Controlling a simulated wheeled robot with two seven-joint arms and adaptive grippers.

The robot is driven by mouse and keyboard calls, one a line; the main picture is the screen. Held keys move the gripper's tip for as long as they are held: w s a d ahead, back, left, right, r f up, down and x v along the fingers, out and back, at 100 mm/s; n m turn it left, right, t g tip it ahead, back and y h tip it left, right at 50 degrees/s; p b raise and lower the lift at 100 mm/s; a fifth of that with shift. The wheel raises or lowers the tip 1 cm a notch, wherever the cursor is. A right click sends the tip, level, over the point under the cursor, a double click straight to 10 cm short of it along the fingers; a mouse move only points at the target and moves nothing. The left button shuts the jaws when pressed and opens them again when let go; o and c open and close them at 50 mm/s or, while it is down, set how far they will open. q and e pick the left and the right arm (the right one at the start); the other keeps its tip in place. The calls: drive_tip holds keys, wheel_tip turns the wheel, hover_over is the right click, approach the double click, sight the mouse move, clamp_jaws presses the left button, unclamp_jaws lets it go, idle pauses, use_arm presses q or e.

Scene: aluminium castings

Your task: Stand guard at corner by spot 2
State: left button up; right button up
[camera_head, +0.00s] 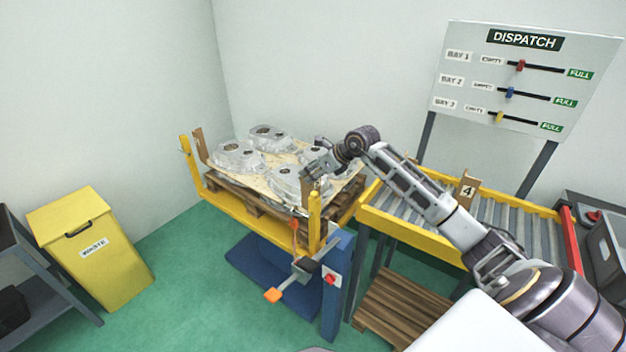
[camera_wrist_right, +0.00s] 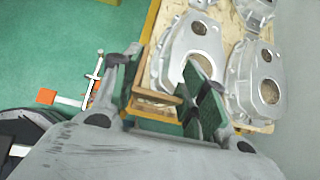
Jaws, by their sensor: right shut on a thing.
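My right gripper (camera_head: 312,168) is over the near right part of the loaded pallet (camera_head: 240,200). In the wrist view the right gripper (camera_wrist_right: 160,85) is shut on a brown corner guard (camera_wrist_right: 152,104), which sits between its fingers close to a casting. Another brown corner guard (camera_head: 200,146) stands upright at the pallet's far left corner. A brown guard marked 4 (camera_head: 468,190) stands on the roller conveyor. No spot 2 mark is readable. My left gripper is not in view.
Several aluminium castings (camera_head: 238,156) lie on the pallet, between yellow posts (camera_head: 314,222). A bar with an orange end (camera_head: 272,295) juts out at the front. The roller conveyor (camera_head: 400,205) is to the right, a yellow bin (camera_head: 90,245) to the left.

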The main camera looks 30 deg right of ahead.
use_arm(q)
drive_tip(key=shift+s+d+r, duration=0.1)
use_arm(e)
wheel_tip(320, 180, down, 3)
drive_tip(key=shift+f, duration=0.2)
drive_tip(key=o, duration=1.1)
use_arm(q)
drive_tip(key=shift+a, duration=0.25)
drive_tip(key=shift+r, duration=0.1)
use_arm(e)
drive_tip(key=shift+r, duration=0.2)
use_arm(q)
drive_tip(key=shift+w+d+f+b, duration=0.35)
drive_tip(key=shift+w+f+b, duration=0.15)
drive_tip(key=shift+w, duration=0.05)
use_arm(e)
drive_tip(key=shift+v, duration=6)
